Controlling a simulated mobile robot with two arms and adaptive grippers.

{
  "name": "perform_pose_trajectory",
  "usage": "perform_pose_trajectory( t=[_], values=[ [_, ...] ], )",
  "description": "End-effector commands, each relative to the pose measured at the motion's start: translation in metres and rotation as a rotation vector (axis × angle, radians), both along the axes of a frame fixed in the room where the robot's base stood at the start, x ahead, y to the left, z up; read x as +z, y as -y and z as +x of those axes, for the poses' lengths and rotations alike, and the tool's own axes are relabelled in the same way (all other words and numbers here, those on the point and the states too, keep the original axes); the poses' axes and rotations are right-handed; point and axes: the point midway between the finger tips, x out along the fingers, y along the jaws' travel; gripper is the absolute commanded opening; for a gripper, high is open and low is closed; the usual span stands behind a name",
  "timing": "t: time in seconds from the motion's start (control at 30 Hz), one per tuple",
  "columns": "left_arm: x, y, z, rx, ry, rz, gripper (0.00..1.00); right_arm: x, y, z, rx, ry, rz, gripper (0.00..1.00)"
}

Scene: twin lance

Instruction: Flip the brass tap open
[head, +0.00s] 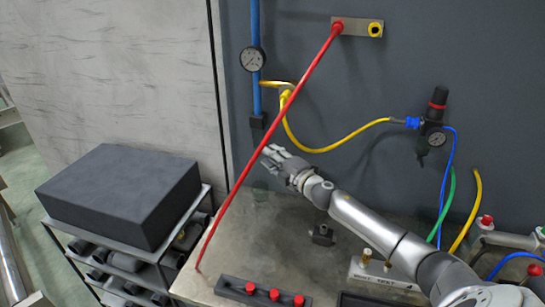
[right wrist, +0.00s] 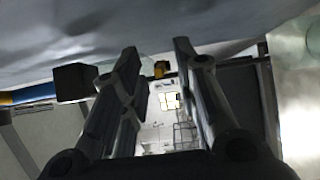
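A brass-yellow fitting (head: 280,84), which looks like the tap, branches right from the blue pipe (head: 255,25) on the grey wall. A yellow hose (head: 340,143) hangs from it, and the red lance (head: 315,65) crosses close by. My right gripper (head: 270,154) is below the fitting, near the wall and apart from it. In the right wrist view its fingers (right wrist: 160,70) are spread with nothing between them. The pipe's black end block (right wrist: 75,82) is left of them. A small yellow part (right wrist: 161,69) shows beyond the fingertips; I cannot tell what it is. My left gripper is out of view.
The red lance slants down from a wall bracket (head: 357,28) to the bench (head: 235,243), beside my right fingertips. A gauge (head: 253,59) sits on the blue pipe. A dark block (head: 120,190) lies on a rack at left. Red knobs (head: 275,294) line the bench front.

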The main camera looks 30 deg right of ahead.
Motion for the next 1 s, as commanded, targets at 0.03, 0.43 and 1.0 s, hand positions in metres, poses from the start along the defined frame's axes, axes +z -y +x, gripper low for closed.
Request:
perform_pose_trajectory(
  t=[0.03,0.43,1.0],
  values=[
    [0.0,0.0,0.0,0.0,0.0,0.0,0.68,0.0,0.0,0.0,0.0,0.0,0.0,0.29],
    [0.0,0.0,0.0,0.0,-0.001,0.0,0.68,0.0,0.0,0.0,0.0,0.0,0.0,0.0],
    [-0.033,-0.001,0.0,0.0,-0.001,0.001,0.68,-0.004,0.01,0.006,0.202,0.002,-0.002,0.0]
  ],
)
